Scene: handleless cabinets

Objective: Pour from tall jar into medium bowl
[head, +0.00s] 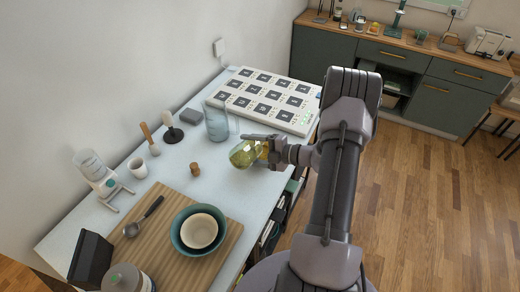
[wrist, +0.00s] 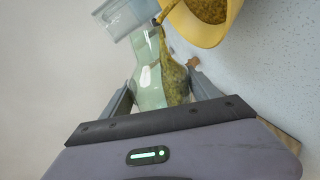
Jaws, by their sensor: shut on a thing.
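My gripper (head: 275,150) is shut on a tall greenish glass jar (head: 243,153), held tilted over the near edge of the pale table. In the wrist view the jar (wrist: 149,85) sits between the fingers (wrist: 160,88). Green-brown grains (wrist: 174,78) lie along one side inside it and reach toward its narrow far end. A yellow bowl (wrist: 204,32) with similar grains is close to that end. In the head view the yellow bowl (head: 264,147) is mostly hidden behind my gripper.
A clear bluish container (head: 217,121) stands just behind the jar, near a white panel (head: 266,98). A cork-like piece (head: 194,169) lies to the left. A cream bowl (head: 199,231) sits inside a teal bowl (head: 178,243) on a wooden board (head: 150,225).

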